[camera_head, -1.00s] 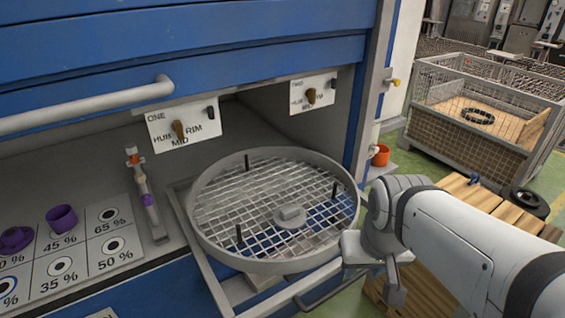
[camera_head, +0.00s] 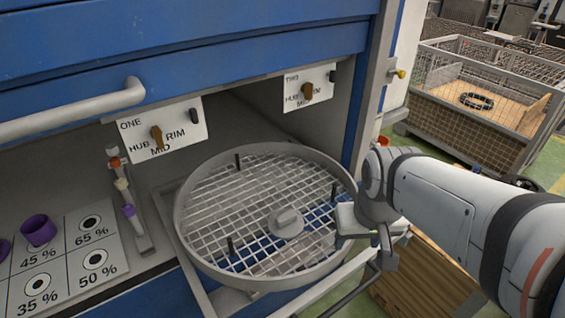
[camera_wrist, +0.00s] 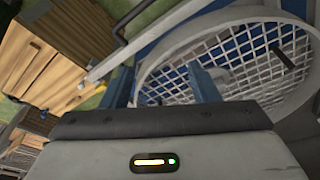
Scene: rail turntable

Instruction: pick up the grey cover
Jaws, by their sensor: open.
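A small grey disc with a raised grip, which looks like the grey cover (camera_head: 287,222), lies flat on the mesh of the round grey turntable (camera_head: 190,245), right of and below its middle. My gripper (camera_head: 368,235) is at the turntable's right rim, to the right of the cover and apart from it. Its jaws are open and empty. In the wrist view my gripper (camera_wrist: 162,88) shows its fingers apart, with the turntable (camera_wrist: 185,45) behind the right finger.
Dark upright pins (camera_head: 230,246) stand on the mesh. A blue cabinet front with a bar handle (camera_head: 70,107) overhangs the recess. A percentage board (camera_head: 68,262) with a purple cup (camera_head: 38,230) is at left. A mesh crate (camera_head: 465,135) stands at back right.

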